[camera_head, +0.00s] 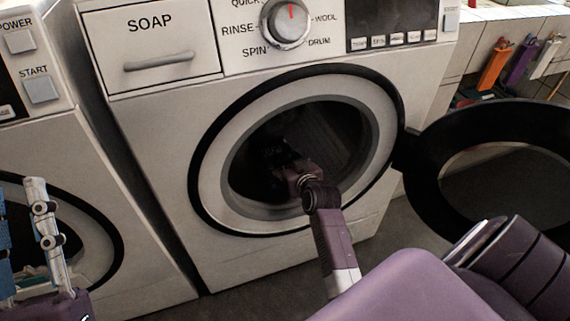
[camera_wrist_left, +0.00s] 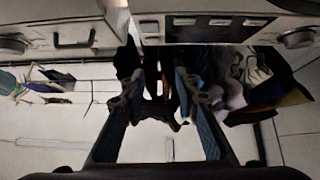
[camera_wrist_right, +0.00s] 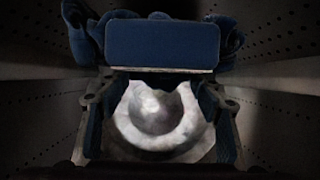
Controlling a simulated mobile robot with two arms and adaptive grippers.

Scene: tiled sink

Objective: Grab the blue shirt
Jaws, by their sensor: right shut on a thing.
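The blue shirt shows in the right wrist view as dark blue bunched cloth (camera_wrist_right: 225,38) on both sides of the fingertips. My right gripper (camera_wrist_right: 160,72) is shut on it inside the washer drum. In the head view my right arm reaches through the open round door, and the right gripper (camera_head: 283,158) is in dark shadow. The shirt is hard to make out there. My left gripper (camera_head: 22,225) is open and empty at the lower left, in front of the other machine. Its spread fingers (camera_wrist_left: 158,85) also show in the left wrist view.
The washer (camera_head: 150,130) has its door (camera_head: 430,180) swung open to the right. A second machine (camera_head: 70,130) stands close on the left. Colored bottles (camera_head: 493,65) stand at the upper right. The drum wall (camera_wrist_right: 285,110) surrounds the right gripper.

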